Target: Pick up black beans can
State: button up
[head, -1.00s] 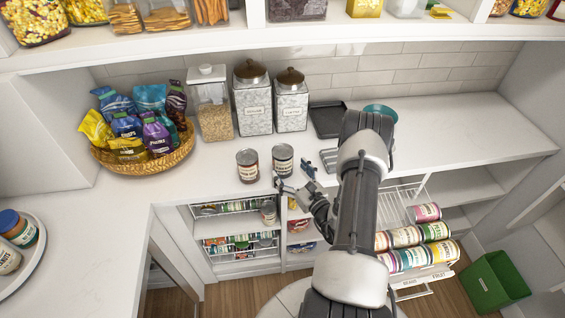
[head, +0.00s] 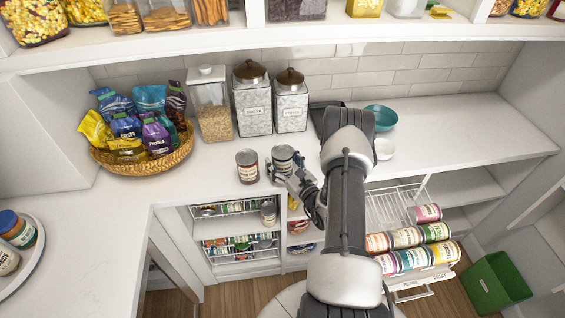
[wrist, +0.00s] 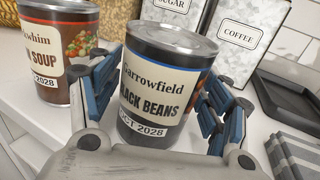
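The black beans can (head: 284,156), dark with a cream label, stands on the white counter. In the wrist view the can (wrist: 160,85) fills the middle, its label reading "BLACK BEANS". My gripper (head: 279,172) is at the front of the can, low over the counter. In the wrist view my gripper (wrist: 162,92) is open, with one blue-padded finger on each side of the can. Whether either pad touches it is hard to tell. The can's base is hidden.
A soup can (head: 247,166) stands close to the left, also in the wrist view (wrist: 62,50). Sugar (head: 252,105) and coffee (head: 290,107) canisters stand behind. A snack basket (head: 145,160) is at left.

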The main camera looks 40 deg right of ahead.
jog(key=c, duration=1.2)
notch_tip(320, 180, up, 20)
jog(key=p, duration=0.3)
jog(key=shift+r+p, duration=0.1)
jog(key=shift+p, duration=0.2)
